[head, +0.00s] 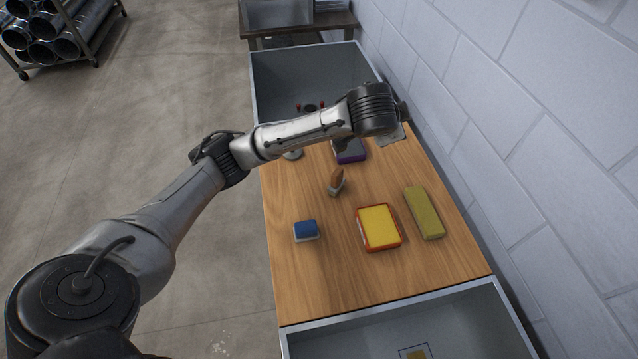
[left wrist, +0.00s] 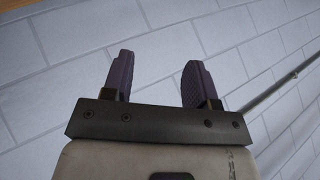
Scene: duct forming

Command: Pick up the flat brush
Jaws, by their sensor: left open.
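What looks like the flat brush (head: 337,181), a small piece with an orange-brown handle and a pale grey end, lies on the wooden table in the head view. My left arm reaches across above the table, past the brush towards the wall. My left gripper (left wrist: 160,72) is open and empty in the left wrist view. Its two dark purple fingers stand apart against the wall bricks, with nothing between them. In the head view the gripper's fingers are mostly hidden behind my wrist. The right gripper is not in view.
On the wooden table (head: 300,285) are a blue and white block (head: 306,231), a yellow box with red edges (head: 378,228), an olive-yellow block (head: 424,212) and a dark purple-edged box (head: 350,152). Grey bins adjoin both table ends. A block wall (head: 540,140) runs along the right.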

